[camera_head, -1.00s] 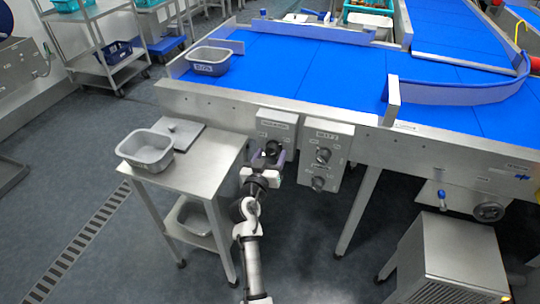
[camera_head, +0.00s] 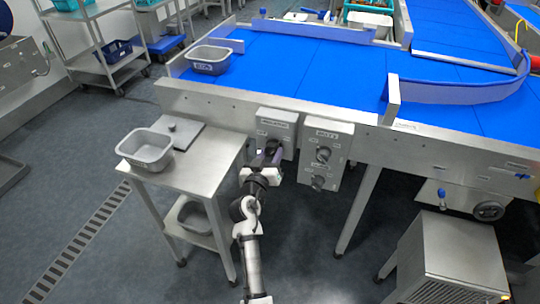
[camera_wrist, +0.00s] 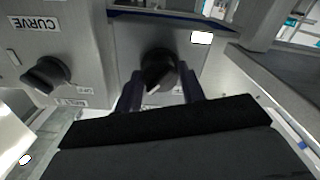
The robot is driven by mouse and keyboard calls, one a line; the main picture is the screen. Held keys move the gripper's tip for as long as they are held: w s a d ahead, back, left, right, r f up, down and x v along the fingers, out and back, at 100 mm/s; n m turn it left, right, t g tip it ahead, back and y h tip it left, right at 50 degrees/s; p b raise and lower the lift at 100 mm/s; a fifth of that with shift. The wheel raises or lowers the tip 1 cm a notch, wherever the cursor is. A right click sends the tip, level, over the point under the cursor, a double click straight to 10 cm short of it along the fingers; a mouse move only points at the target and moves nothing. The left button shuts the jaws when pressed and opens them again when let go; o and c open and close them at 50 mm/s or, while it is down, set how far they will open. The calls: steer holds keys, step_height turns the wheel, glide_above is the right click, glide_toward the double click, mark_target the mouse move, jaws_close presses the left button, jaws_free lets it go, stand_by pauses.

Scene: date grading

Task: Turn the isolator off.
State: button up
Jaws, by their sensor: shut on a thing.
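The isolator is a grey box (camera_head: 277,122) with a label on top, mounted on the front side of the blue conveyor. Its black rotary knob (camera_wrist: 158,66) shows in the wrist view with a pale pointer mark slanting down and left. My gripper (camera_wrist: 160,92) is shut on the knob, with one dark finger on each side of it. In the head view my gripper (camera_head: 269,155) covers most of the knob. The small marks on the isolator's face are too small to read.
A second control box (camera_head: 325,140) with black knobs stands just right of the isolator; the wrist view shows a knob (camera_wrist: 46,74) under a CURVE label. A steel side table (camera_head: 207,168) with a grey tub (camera_head: 146,150) stands close on the left.

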steer(key=n, duration=0.4)
steer(key=shift+p, duration=0.3)
steer(key=n+p, duration=0.1)
steer(key=n, duration=0.3)
steer(key=shift+r, duration=0.1)
steer(key=n+p, duration=0.2)
steer(key=n, duration=0.2)
steer(key=shift+n, duration=0.3)
steer(key=shift+n+p, duration=0.9)
steer(key=shift+n, duration=0.9)
steer(key=o, duration=1)
steer(key=shift+s, duration=0.15)
